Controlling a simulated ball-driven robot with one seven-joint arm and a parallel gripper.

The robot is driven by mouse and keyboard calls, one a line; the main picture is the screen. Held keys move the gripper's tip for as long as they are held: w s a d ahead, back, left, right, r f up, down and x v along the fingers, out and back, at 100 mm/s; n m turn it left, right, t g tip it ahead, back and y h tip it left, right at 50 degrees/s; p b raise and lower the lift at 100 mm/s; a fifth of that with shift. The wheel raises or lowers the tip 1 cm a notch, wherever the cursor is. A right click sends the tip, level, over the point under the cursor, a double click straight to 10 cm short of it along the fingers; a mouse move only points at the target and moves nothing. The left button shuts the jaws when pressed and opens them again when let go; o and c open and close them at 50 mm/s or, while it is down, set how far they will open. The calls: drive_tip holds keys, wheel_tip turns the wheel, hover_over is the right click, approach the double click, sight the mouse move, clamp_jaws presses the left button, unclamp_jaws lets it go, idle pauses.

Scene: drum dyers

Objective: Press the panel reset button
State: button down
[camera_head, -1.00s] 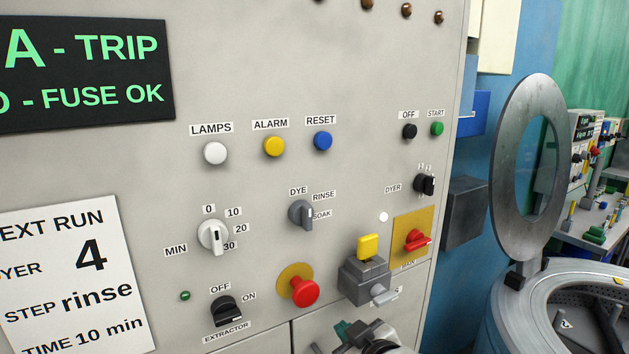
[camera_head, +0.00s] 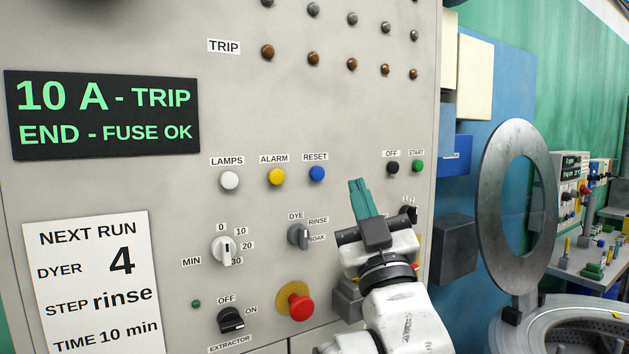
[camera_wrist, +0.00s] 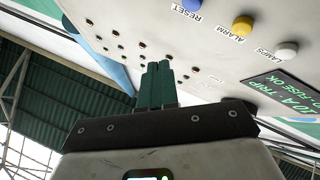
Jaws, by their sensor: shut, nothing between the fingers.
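The blue reset button (camera_head: 317,174) is on the grey panel (camera_head: 250,110) under a RESET label, right of the yellow alarm button (camera_head: 276,177). It also shows at the top of the wrist view (camera_wrist: 190,5), partly cut by the frame edge. My gripper (camera_head: 359,184) has green fingers, closed together and empty. In the wrist view the fingers (camera_wrist: 158,66) point toward the panel. I cannot tell whether the tips touch the panel.
A white lamps button (camera_head: 230,180) and a green start button (camera_head: 418,166) share the row. Below are a dye selector (camera_head: 298,236), a minutes knob (camera_head: 222,251) and a red mushroom button (camera_head: 300,306). A round metal drum lid (camera_head: 500,200) stands open at right.

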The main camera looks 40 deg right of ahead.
sight(318, 173)
drive_tip(key=shift+s+a+r+h, duration=0.15)
drive_tip(key=shift+s+r+h, duration=0.15)
drive_tip(key=shift+s+r, duration=0.2)
drive_tip(key=shift+w, duration=0.1)
drive_tip(key=shift+w+d+b, duration=0.2)
drive_tip(key=shift+w+d, duration=0.2)
drive_tip(key=shift+w, duration=1)
drive_tip(key=shift+w+d+b, duration=0.15)
drive_tip(key=shift+w+d, duration=0.25)
drive_tip(key=shift+w, duration=1.05)
drive_tip(key=shift+w+d+b, duration=0.2)
drive_tip(key=shift+w+d, duration=0.2)
drive_tip(key=shift+w, duration=1)
drive_tip(key=shift+w, duration=0.15)
drive_tip(key=shift+w+d, duration=0.1)
drive_tip(key=shift+w, duration=0.15)
